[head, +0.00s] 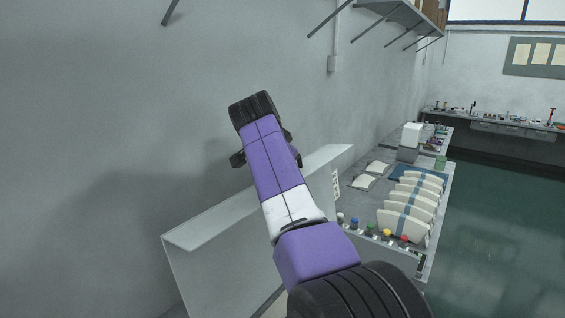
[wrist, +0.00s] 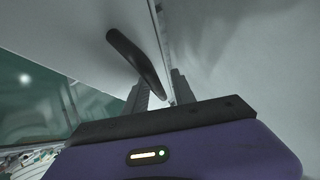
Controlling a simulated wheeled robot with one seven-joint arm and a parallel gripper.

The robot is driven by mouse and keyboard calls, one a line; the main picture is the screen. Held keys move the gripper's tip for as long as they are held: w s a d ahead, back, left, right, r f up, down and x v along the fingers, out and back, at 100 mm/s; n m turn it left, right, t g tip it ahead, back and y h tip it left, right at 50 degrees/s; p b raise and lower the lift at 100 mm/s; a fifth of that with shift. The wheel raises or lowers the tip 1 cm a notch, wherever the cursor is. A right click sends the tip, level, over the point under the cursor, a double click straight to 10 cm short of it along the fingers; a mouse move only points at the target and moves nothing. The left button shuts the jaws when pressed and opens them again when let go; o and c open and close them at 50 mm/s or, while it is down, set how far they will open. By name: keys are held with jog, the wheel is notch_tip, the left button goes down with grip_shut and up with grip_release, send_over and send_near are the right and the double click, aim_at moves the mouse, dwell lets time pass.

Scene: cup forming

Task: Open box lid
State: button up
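A pale grey box (head: 215,265) stands against the wall in the head view, with a flat white top (head: 240,208). My arm crosses in front of it and hides its middle. In the wrist view a black bar handle (wrist: 132,55) is fixed on a white panel (wrist: 75,32), close to the panel's edge. My gripper (wrist: 162,90) shows two dark fingers set apart, one on each side of the handle's lower end. I cannot tell whether they touch the handle.
A workbench (head: 372,150) to the right of the box holds several curved white pieces (head: 405,222) and a row of coloured buttons (head: 387,234). A shelf (head: 395,14) hangs on the wall above. The green floor (head: 500,230) at right is clear.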

jog(key=shift+f, duration=0.15)
jog(key=shift+s+a+r+b, duration=0.15)
jog(key=shift+s+r+b, duration=0.15)
jog(key=shift+s+b, duration=0.15)
jog(key=shift+b+v, duration=1.1)
jog(key=shift+v, duration=2.35)
jog(key=shift+w+r, duration=0.15)
